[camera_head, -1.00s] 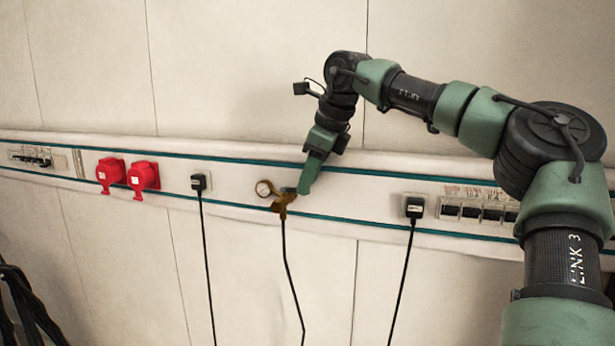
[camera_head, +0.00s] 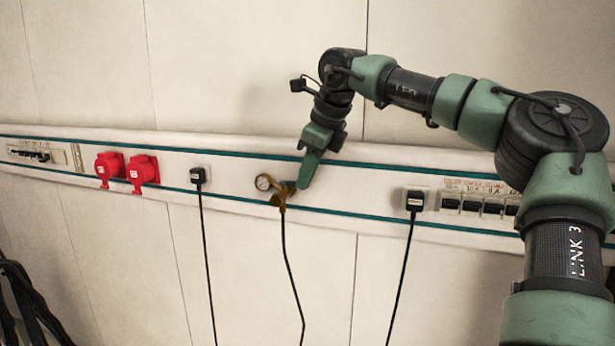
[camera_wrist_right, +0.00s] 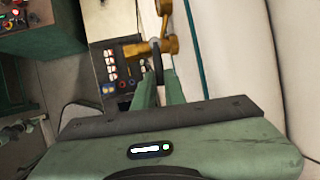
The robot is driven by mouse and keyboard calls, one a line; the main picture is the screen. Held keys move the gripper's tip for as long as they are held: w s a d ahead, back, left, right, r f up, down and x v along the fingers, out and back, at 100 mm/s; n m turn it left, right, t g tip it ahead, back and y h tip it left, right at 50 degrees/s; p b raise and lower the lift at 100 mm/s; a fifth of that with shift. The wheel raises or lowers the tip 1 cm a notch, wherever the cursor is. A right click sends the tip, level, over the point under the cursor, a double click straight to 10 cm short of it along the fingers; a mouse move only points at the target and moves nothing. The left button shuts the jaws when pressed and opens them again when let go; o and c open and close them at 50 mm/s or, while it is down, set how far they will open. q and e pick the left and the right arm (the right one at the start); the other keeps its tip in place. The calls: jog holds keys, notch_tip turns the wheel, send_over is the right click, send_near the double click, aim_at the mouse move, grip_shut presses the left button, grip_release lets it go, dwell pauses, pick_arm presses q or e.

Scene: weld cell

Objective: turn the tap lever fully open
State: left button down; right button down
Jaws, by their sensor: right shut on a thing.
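The brass tap (camera_head: 281,199) sits on the wall rail in the head view, with a round gauge (camera_head: 263,182) at its left and a dark hose hanging below. Its dark lever (camera_head: 290,186) points right toward my right gripper (camera_head: 301,184). In the right wrist view the lever (camera_wrist_right: 157,64) stands between the two green fingers of my right gripper (camera_wrist_right: 160,78), which is shut on it. The brass tap body (camera_wrist_right: 166,42) shows just beyond the fingertips. The fingers hide part of the lever in the head view. My left gripper is in neither view.
Red sockets (camera_head: 125,169) and a black plug (camera_head: 198,176) are on the rail to the left. Another plug (camera_head: 414,201) and a row of switches (camera_head: 477,204) are to the right. Cables hang below. The wall above the rail is bare.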

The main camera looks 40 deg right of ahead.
aim_at(276, 195)
jog(key=a+m+g+h, duration=0.1)
jog(key=a+m, duration=0.1)
jog(key=m, duration=0.3)
jog(key=w+a+m+g+h, duration=0.1)
jog(key=a+m+h, duration=0.1)
jog(key=m, duration=0.3)
jog(key=w+a+m+g+h+p, duration=0.1)
jog(key=a+m+g, duration=0.1)
jog(key=m, duration=0.3)
jog(key=shift+w+a+f+h, duration=0.2)
jog(key=shift+a+f+h, duration=0.1)
jog(key=shift+a+h, duration=0.1)
jog(key=shift+w+a+m+g, duration=0.15)
jog(key=shift+w+m+g, duration=0.25)
jog(key=shift+m, duration=0.6)
jog(key=shift+r, duration=0.1)
jog(key=c, duration=1.5)
grip_release()
jog(key=shift+w, duration=0.1)
